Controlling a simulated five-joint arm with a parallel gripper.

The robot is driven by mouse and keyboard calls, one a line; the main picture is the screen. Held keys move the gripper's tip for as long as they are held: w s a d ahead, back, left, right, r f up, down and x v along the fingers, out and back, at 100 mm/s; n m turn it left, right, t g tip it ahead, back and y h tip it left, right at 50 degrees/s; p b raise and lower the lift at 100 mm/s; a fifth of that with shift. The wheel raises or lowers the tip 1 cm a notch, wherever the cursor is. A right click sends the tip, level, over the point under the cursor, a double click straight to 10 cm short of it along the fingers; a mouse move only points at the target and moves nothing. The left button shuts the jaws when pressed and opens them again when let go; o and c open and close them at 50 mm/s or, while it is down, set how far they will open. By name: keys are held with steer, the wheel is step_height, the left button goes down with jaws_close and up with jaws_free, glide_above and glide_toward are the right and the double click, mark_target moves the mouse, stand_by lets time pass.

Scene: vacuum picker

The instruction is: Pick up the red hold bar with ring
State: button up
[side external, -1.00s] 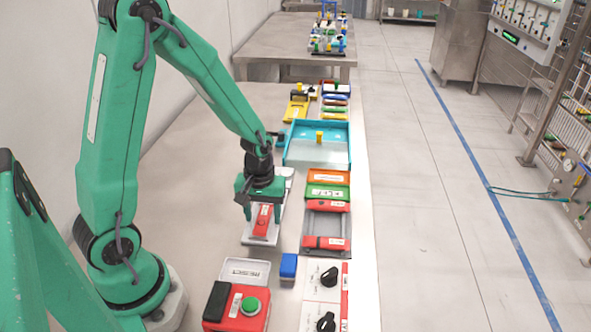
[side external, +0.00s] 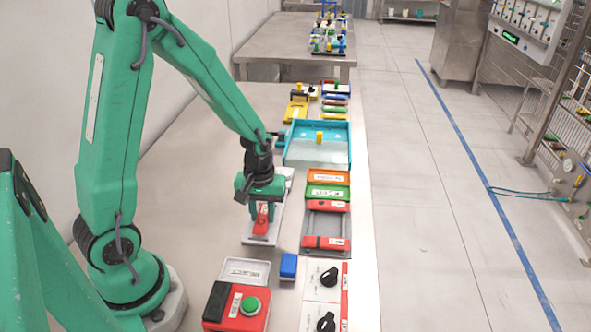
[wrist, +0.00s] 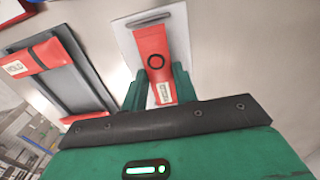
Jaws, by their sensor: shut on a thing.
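The red hold bar with ring (side external: 261,224) is on the pale tray below my gripper. In the wrist view, the bar (wrist: 151,40) shows a black ring and a white label, with its near part between my fingers. My gripper (side external: 261,206) points down and is shut on the bar from both sides. Its fingers also show in the wrist view (wrist: 157,85). I cannot tell whether the bar is raised off the pale tray (wrist: 180,34).
Another red bar (side external: 326,243) lies across a grey tray (side external: 326,222) to the right. Green and orange bars (side external: 328,191) lie behind it. A red box with a green button (side external: 250,306), a blue block (side external: 288,266) and black knobs (side external: 329,276) stand in front. A teal tray (side external: 318,155) is farther back.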

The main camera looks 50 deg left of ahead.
mark_target(263, 216)
steer(key=shift+r, duration=0.6)
step_height(263, 216, up, 3)
steer(key=shift+f, duration=0.15)
steer(key=s+d+r, duration=0.4)
steer(key=d+r, duration=0.2)
steer(key=d, duration=0.4)
steer(key=shift+s+d+r, duration=0.2)
steer(key=shift+d+r, duration=0.15)
steer(key=shift+d, duration=0.05)
steer(key=w+a+n, duration=0.2)
steer(key=w+n, duration=0.7)
steer(key=w, duration=0.4)
steer(key=w+a+n, duration=0.2)
steer(key=w+n, duration=0.7)
steer(key=w, duration=0.4)
steer(key=shift+r, duration=0.35)
steer(key=shift+a, duration=0.1)
